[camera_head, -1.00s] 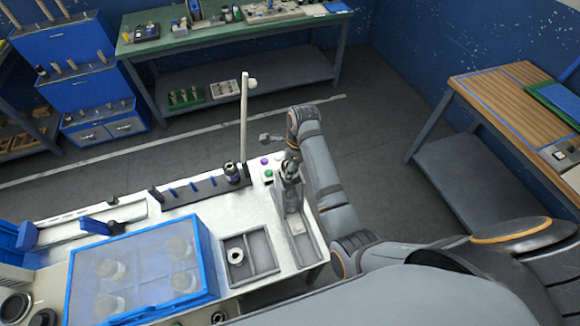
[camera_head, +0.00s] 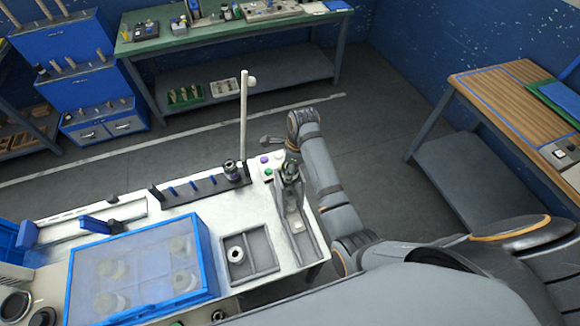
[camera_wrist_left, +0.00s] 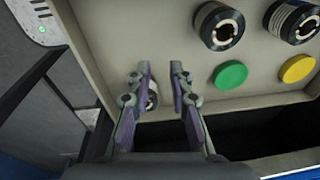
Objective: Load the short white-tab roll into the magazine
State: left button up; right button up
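My left gripper (camera_wrist_left: 160,68) is open in the left wrist view, its two fingers apart. A small silver, dark-centred end of a cylinder (camera_wrist_left: 152,96) shows between the fingers, partly behind the left one; I cannot tell whether they touch it. The left gripper does not show in the head view. My right gripper (camera_head: 290,176) hangs over a narrow grey holder at the right end of the white table; its fingers are too small to read. A pale ring-shaped roll (camera_head: 235,255) lies in a grey divided tray (camera_head: 262,240). No white tab or magazine can be made out for certain.
A blue-framed clear-lidded box (camera_head: 140,270) covers several round shapes. Behind it stands a dark rack with blue dividers (camera_head: 195,188) and a tall white pole (camera_head: 243,120). Dark-ended cylinders (camera_wrist_left: 219,26), a green disc (camera_wrist_left: 230,75) and a yellow disc (camera_wrist_left: 297,68) lie right of the left gripper.

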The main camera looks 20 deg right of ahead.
jog(key=shift+f, duration=0.65)
jog(key=o, duration=1.3)
jog(key=shift+o, duration=0.2)
jog(key=r, duration=0.5)
jog(key=d+r, duration=0.1)
jog(key=r, duration=0.1)
jog(key=shift+s+r, duration=0.2)
jog(key=shift+s, duration=0.05)
